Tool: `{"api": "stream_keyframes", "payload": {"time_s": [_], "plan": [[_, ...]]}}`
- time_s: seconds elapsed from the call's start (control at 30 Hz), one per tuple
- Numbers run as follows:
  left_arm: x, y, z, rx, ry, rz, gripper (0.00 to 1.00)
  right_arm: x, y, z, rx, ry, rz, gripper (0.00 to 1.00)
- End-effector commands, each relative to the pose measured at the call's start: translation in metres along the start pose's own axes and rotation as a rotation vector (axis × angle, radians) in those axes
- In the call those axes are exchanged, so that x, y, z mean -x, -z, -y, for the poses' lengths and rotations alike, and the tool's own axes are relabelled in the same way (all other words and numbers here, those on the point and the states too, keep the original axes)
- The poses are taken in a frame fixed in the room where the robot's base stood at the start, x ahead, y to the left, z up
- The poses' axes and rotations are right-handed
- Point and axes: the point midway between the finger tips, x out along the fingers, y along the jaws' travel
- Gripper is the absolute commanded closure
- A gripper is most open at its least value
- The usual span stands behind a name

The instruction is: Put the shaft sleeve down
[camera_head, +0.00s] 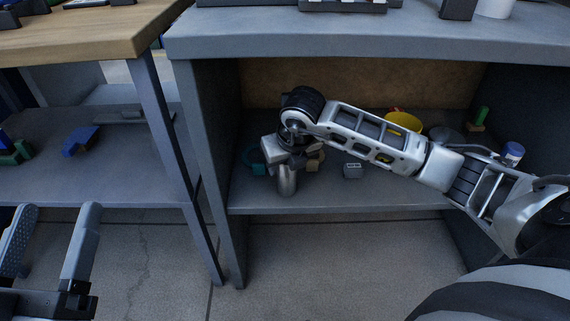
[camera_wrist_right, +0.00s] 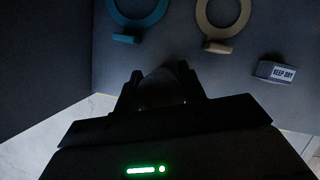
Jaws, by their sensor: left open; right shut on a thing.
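The shaft sleeve (camera_head: 287,181) is a grey metal cylinder, upright near the front edge of the lower shelf (camera_head: 330,196) in the head view. My right gripper (camera_head: 286,163) reaches down from above and is shut on its upper part. I cannot tell whether the sleeve's bottom touches the shelf. In the right wrist view the sleeve (camera_wrist_right: 162,88) is a dark shape between the fingers. My left gripper (camera_head: 50,240) is open and empty at the lower left, over the floor.
Behind the sleeve are a teal ring (camera_wrist_right: 138,12), a tan ring (camera_wrist_right: 228,15) and a grey "KEEP DRY" block (camera_head: 352,171). A yellow round thing (camera_head: 403,122) and a blue-capped jar (camera_head: 512,153) stand further right. The bench top (camera_head: 400,40) overhangs; a side panel (camera_head: 207,150) bounds the left.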

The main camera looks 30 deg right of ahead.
Motion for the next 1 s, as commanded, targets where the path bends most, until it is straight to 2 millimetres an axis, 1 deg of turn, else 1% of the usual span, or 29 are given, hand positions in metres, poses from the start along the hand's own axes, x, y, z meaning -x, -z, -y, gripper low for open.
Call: {"api": "stream_keyframes", "payload": {"time_s": [0.13, 0.17, 0.2, 0.23, 0.57, 0.63, 0.67, 0.7, 0.77, 0.87, 0.9, 1.0], "plan": [[0.000, 0.001, 0.000, -0.007, -0.002, -0.007, 0.34, -0.001, 0.001, 0.000, 0.000, 0.000, 0.001, 0.86], [-0.001, 0.002, 0.000, -0.012, -0.003, -0.013, 0.34, -0.002, 0.001, 0.000, 0.000, 0.000, 0.000, 0.57], [-0.001, 0.002, 0.000, -0.011, -0.003, -0.013, 0.34, -0.001, 0.001, 0.000, 0.000, 0.000, 0.000, 0.46], [-0.001, 0.002, 0.000, -0.010, -0.003, -0.012, 0.34, -0.001, 0.001, 0.000, 0.000, 0.000, 0.000, 0.38], [-0.001, 0.003, -0.001, -0.005, -0.004, -0.008, 0.34, 0.001, 0.000, 0.000, -0.001, 0.000, 0.000, 0.38], [-0.002, 0.004, -0.001, 0.010, -0.004, 0.006, 0.34, 0.008, -0.001, 0.000, 0.000, 0.000, 0.001, 0.38], [-0.001, 0.000, -0.001, 0.032, 0.004, 0.027, 0.34, 0.012, -0.001, 0.000, 0.000, 0.000, 0.002, 0.38], [0.003, -0.008, 0.000, 0.075, 0.024, 0.071, 0.34, 0.018, -0.002, 0.000, -0.001, 0.000, 0.002, 0.38], [0.007, -0.016, -0.001, 0.136, 0.042, 0.128, 0.34, 0.030, -0.002, 0.000, 0.001, 0.000, 0.003, 0.38], [0.016, -0.031, -0.005, 0.248, 0.069, 0.231, 0.34, 0.055, -0.003, 0.000, 0.001, 0.000, 0.004, 0.38], [0.019, -0.036, -0.006, 0.281, 0.076, 0.262, 0.34, 0.059, 0.005, 0.001, 0.004, 0.003, -0.003, 0.38], [0.025, -0.044, -0.010, 0.334, 0.086, 0.310, 0.34, 0.066, 0.032, 0.001, 0.006, 0.002, -0.004, 0.38]]}}
